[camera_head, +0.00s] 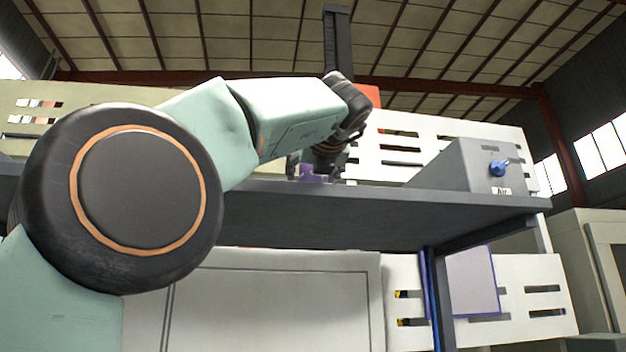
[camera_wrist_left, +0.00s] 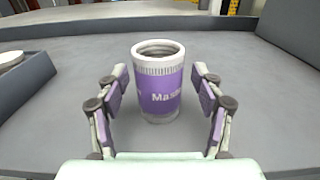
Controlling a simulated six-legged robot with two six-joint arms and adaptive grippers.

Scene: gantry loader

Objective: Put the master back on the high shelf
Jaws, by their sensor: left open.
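The master (camera_wrist_left: 158,88) is a white cylinder with a purple band marked "Mas...". In the left wrist view it stands upright on the grey high shelf (camera_wrist_left: 255,125). My left gripper (camera_wrist_left: 160,105) is open, with a purple-padded finger on each side of the master and a gap to each. In the head view my left gripper (camera_head: 314,168) is at the shelf (camera_head: 370,215), seen from below its top, and the master there is mostly hidden behind the shelf edge and gripper. My right gripper is in neither view.
A grey box with a blue knob and an "Air" label (camera_head: 470,170) stands at the shelf's right end. In the wrist view a grey tray (camera_wrist_left: 25,78) holding a light round part is at left. The shelf behind the master is clear.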

